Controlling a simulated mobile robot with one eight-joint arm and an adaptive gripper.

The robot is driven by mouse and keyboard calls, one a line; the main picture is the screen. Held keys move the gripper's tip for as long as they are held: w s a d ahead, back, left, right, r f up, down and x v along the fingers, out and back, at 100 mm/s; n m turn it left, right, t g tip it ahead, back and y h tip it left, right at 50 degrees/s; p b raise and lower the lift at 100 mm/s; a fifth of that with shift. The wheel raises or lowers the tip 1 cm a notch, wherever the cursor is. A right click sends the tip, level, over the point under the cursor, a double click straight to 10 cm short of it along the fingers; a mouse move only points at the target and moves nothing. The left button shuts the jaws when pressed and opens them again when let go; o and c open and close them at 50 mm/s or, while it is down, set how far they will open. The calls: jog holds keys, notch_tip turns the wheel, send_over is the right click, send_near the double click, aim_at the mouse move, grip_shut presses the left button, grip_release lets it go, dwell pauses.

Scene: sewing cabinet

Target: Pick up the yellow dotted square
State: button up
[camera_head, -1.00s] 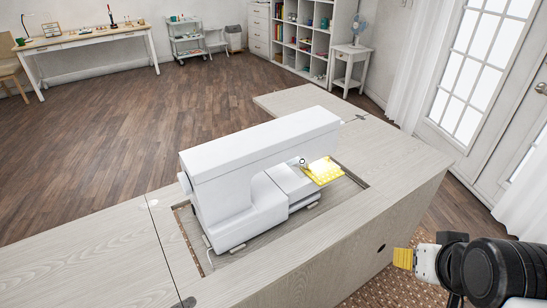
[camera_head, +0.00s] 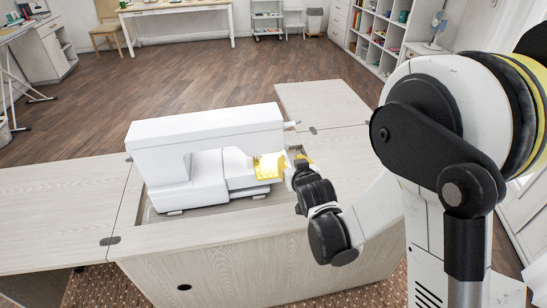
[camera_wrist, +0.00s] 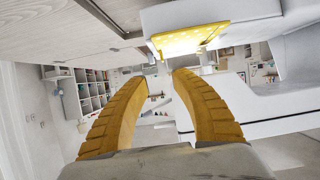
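The yellow dotted square (camera_head: 270,167) lies on the right end of the white sewing machine's (camera_head: 205,130) bed and hangs over its edge. It also shows in the wrist view (camera_wrist: 190,39), just beyond the fingertips and slightly above them. My gripper (camera_head: 291,167) is close to the square's right side in the head view. In the wrist view its two yellow fingers (camera_wrist: 168,72) are apart with nothing between them. Whether a fingertip touches the square I cannot tell.
The machine sits in the recess of a pale wood cabinet (camera_head: 60,200). The recess edge is close to my gripper. Bare cabinet top extends left and behind right. A worktable (camera_head: 180,6) and shelves (camera_head: 378,35) stand far off across open floor.

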aim_at(271, 164)
jog(key=b+x, duration=0.1)
jog(key=x, duration=0.2)
jog(key=b+x, duration=0.2)
jog(key=x, duration=0.2)
jog(key=b+x, duration=0.1)
jog(key=x, duration=0.3)
jog(key=shift+a+f, duration=0.15)
jog(key=shift+a, duration=0.2)
grip_shut()
